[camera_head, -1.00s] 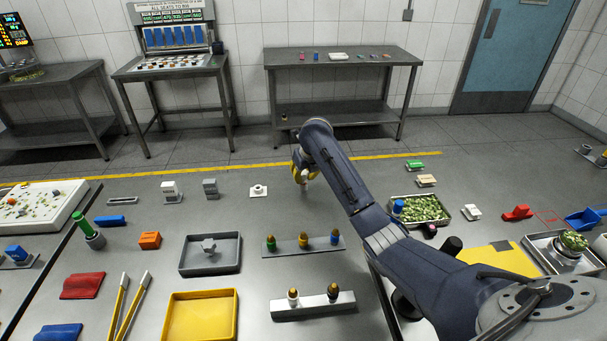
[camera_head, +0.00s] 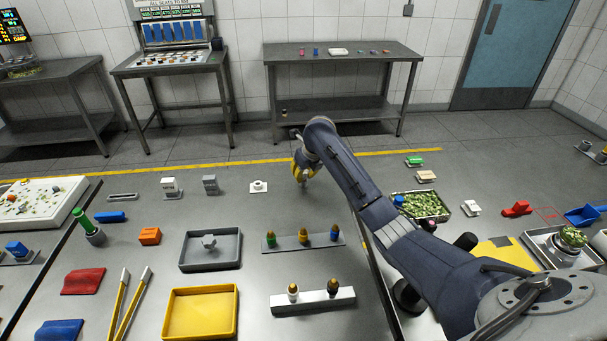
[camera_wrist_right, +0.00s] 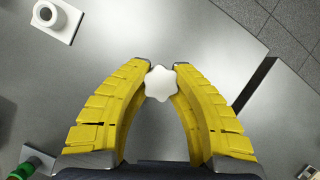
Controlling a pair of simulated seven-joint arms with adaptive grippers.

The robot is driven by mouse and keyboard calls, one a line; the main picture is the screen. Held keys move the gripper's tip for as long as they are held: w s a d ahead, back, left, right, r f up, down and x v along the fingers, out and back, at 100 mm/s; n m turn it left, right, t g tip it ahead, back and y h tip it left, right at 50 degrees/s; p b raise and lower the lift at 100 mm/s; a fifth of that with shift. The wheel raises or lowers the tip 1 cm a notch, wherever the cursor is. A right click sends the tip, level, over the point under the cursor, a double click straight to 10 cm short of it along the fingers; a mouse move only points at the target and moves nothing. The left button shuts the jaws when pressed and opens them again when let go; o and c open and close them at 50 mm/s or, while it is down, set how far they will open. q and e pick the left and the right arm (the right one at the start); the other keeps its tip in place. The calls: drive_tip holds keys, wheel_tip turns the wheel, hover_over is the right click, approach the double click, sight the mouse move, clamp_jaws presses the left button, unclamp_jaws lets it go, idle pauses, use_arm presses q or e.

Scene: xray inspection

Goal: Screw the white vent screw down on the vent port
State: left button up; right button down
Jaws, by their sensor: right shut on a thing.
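My right gripper (camera_head: 304,173) has yellow fingers and hangs over the table's far side. In the right wrist view its fingertips (camera_wrist_right: 161,80) are shut on the white vent screw (camera_wrist_right: 160,84), which has a star-shaped head. The screw's lower part is hidden beneath the head. The vent port (camera_head: 259,187) is a small white block with a round collar, to the left of the right gripper. The port also shows at the upper left of the right wrist view (camera_wrist_right: 57,20), apart from the screw. My left gripper is not in view.
A grey block (camera_head: 210,184) and a white labelled block (camera_head: 170,187) stand left of the port. A rack (camera_head: 290,245) with several coloured pegs and a grey tray (camera_head: 212,264) lie nearer. The table around the port is clear.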

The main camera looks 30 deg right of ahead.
drive_tip(key=shift+f, duration=0.1)
idle(0.7)
drive_tip(key=m+h, duration=0.1)
drive_tip(key=m, duration=0.2)
drive_tip(key=m+h, duration=0.1)
drive_tip(key=m, duration=0.1)
drive_tip(key=shift+a+m+g, duration=0.1)
drive_tip(key=shift+m+g, duration=0.2)
drive_tip(key=shift+m, duration=0.1)
drive_tip(key=shift+m+h, duration=0.3)
drive_tip(key=shift+m, duration=0.2)
drive_tip(key=shift+f, duration=0.15)
drive_tip(key=m, duration=0.2)
drive_tip(key=m+g+h, duration=0.1)
drive_tip(key=m, duration=0.1)
drive_tip(key=shift+a+m+g, duration=0.1)
drive_tip(key=shift+m+g, duration=0.2)
drive_tip(key=shift+f+m+g+h, duration=0.1)
drive_tip(key=shift+m+g+h, duration=0.3)
drive_tip(key=shift+m, duration=0.7)
